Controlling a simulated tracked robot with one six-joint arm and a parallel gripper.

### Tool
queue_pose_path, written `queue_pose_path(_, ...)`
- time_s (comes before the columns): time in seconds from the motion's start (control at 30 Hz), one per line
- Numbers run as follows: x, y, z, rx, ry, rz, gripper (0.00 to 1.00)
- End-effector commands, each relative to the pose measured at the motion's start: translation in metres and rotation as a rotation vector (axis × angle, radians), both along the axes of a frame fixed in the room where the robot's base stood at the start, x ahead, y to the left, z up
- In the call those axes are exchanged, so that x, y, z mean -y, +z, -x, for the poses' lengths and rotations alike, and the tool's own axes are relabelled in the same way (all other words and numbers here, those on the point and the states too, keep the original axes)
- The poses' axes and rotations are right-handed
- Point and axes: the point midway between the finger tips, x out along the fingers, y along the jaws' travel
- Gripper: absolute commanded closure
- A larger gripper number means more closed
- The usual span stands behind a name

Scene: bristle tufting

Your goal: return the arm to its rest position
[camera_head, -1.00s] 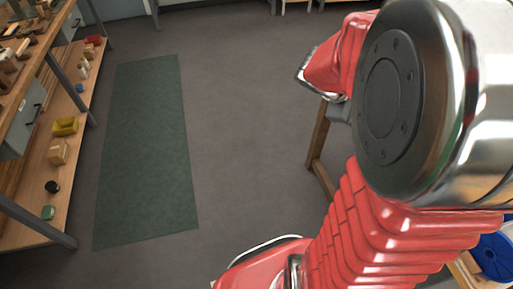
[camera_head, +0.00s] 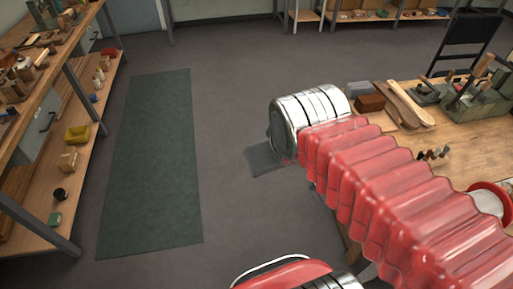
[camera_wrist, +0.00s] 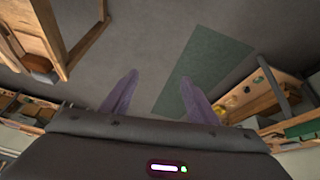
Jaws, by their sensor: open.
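My arm, with its red bellows sleeve and silver joint, spans the right half of the head view, partly over the wooden workbench (camera_head: 465,140). My gripper (camera_wrist: 158,100) shows in the wrist view with its two purple-grey fingers spread apart. It is open and nothing is between the fingers. Beyond it is bare grey floor, with the green mat (camera_wrist: 205,65) to its right. The gripper cannot be made out in the head view.
A shelf unit (camera_head: 88,150) with a yellow bin (camera_head: 77,135) and small items stands at the left. The green floor mat (camera_head: 150,165) lies beside it. The workbench holds wooden pieces (camera_head: 405,105) and a tool caddy (camera_head: 478,98). A dark chair (camera_head: 470,42) stands behind. The floor between is clear.

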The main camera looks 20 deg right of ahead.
Motion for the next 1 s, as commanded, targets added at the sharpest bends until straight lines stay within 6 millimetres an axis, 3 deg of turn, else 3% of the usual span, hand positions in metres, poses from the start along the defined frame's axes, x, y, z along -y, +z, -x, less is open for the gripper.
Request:
queue_pose_path(0.1, -0.018, 0.004, 0.006, 0.026, 0.000, -0.060, 0.46)
queue_pose_path(0.2, -0.022, 0.004, 0.007, 0.029, -0.002, -0.076, 0.46)
queue_pose_path(0.8, -0.021, 0.004, 0.007, 0.028, -0.002, -0.074, 0.46)
queue_pose_path(1.0, -0.021, 0.004, 0.007, 0.028, -0.002, -0.074, 0.59)
